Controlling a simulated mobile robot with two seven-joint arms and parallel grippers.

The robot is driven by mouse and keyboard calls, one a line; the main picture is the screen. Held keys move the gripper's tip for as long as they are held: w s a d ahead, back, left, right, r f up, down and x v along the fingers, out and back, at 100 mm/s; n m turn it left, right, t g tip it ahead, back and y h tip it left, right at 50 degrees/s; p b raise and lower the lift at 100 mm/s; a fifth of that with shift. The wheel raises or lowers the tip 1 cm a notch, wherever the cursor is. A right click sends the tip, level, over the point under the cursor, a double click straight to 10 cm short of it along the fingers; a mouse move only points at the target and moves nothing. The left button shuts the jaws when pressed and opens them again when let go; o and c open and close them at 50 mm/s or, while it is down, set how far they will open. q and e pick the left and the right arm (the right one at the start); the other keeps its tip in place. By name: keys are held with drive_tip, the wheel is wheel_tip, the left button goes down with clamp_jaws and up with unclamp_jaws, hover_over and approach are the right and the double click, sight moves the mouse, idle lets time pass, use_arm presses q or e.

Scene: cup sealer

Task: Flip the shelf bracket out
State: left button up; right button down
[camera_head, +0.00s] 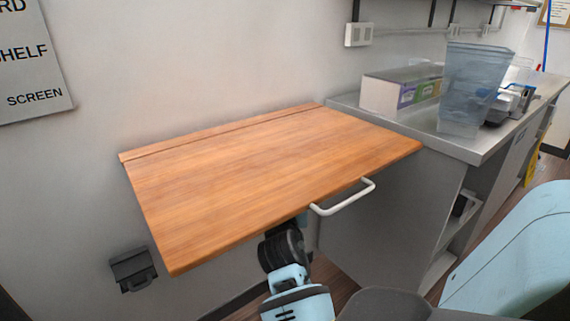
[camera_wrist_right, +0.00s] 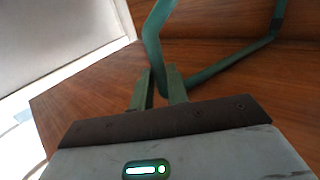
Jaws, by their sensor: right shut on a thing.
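The wooden shelf (camera_head: 270,180) stands out level from the wall, with a white handle (camera_head: 343,197) at its front edge. The shelf bracket does not show in the head view. In the right wrist view, a green metal bracket (camera_wrist_right: 157,36) runs in front of a wood surface, with one arm reaching to the upper right. My right gripper (camera_wrist_right: 161,82) is shut on the bracket's near bar. In the head view my right arm goes under the shelf's front edge, and the fingers are hidden there. My left gripper is not in view.
A steel counter (camera_head: 474,148) stands right of the shelf, with a clear plastic container (camera_head: 470,88) and a white box (camera_head: 379,96) on it. A dark grey fixture (camera_head: 132,269) is on the wall at the lower left. The shelf top is bare.

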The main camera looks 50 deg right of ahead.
drive_tip(key=c, duration=1.7)
unclamp_jaws()
drive_tip(key=shift+w+a+r+t+y, duration=0.2)
drive_tip(key=shift+w+a+t+y, duration=0.1)
drive_tip(key=shift+w+a, duration=0.5)
drive_tip(key=shift+c, duration=0.2)
drive_tip(key=o, duration=0.4)
drive_tip(key=shift+w+a+f+n, duration=0.15)
drive_tip(key=shift+w+a+n, duration=0.15)
drive_tip(key=shift+w, duration=0.15)
drive_tip(key=shift+d, duration=0.1)
drive_tip(key=shift+s+d, duration=0.2)
drive_tip(key=shift+s, duration=0.05)
drive_tip(key=shift+s+f, duration=0.1)
drive_tip(key=shift+s, duration=0.1)
